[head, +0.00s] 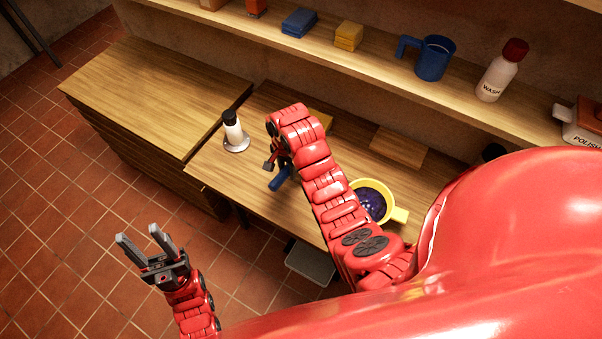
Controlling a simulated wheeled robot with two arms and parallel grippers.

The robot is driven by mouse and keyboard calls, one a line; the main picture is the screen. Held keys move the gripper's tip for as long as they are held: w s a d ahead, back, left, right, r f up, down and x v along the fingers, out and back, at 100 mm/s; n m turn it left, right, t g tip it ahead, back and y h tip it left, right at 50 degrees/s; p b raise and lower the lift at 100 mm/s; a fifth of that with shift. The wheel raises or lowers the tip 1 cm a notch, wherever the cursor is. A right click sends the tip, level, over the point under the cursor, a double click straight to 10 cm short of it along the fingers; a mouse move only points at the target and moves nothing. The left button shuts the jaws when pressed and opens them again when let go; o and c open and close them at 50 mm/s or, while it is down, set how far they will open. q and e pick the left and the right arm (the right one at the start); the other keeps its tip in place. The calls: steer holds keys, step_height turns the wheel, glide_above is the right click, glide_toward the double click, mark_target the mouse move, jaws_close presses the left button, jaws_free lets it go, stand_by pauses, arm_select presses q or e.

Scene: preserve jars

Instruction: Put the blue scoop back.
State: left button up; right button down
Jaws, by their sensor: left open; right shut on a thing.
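The blue scoop (280,179) shows as a small blue piece at my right gripper (273,161), above the work table near its front edge. My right gripper is shut on it; the arm and fingers hide much of the scoop, so its full shape and tilt cannot be told. My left gripper (147,243) is open and empty, out over the tiled floor in front of the table. A yellow pan (401,215) with dark purple contents sits on the table, right of my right arm and partly hidden by it.
The shelf (380,72) holds a blue mug (434,58) and bottles. The left cabinet top (150,95) is clear.

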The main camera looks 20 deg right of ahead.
steer(key=shift+s+d, duration=0.15)
steer(key=shift+f, duration=0.1)
step_height(320, 180, down, 6)
steer(key=b, duration=0.5)
steer(key=shift+b, duration=0.3)
step_height(320, 180, down, 3)
steer(key=p, duration=0.2)
steer(key=shift+p, duration=0.35)
steer(key=shift+f, duration=0.25)
steer(key=c, duration=0.5)
jaws_free()
steer(key=shift+c, duration=0.2)
